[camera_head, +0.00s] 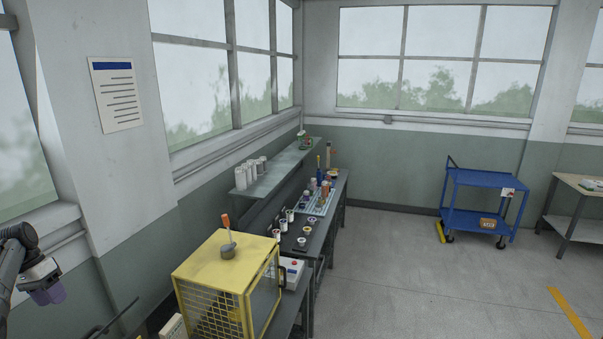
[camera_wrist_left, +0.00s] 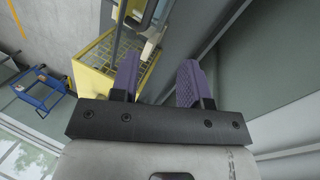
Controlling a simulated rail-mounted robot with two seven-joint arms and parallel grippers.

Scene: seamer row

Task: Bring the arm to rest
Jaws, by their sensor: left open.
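My left gripper (camera_head: 45,290) shows at the lower left edge of the head view, raised in front of the wall, with purple fingers. In the left wrist view its two purple fingers (camera_wrist_left: 158,85) stand apart with nothing between them. It is open and empty, well to the left of the yellow mesh cage (camera_head: 212,262). The cage also shows in the left wrist view (camera_wrist_left: 92,55), beyond the fingers. Most of my left arm is cut off by the picture edge. My right gripper is in neither view.
A dark bench (camera_head: 318,245) with several small cans and a tray runs back along the wall, under a shelf (camera_head: 275,170). A blue cart (camera_head: 484,180) stands at the back right. The floor (camera_head: 420,280) is clear.

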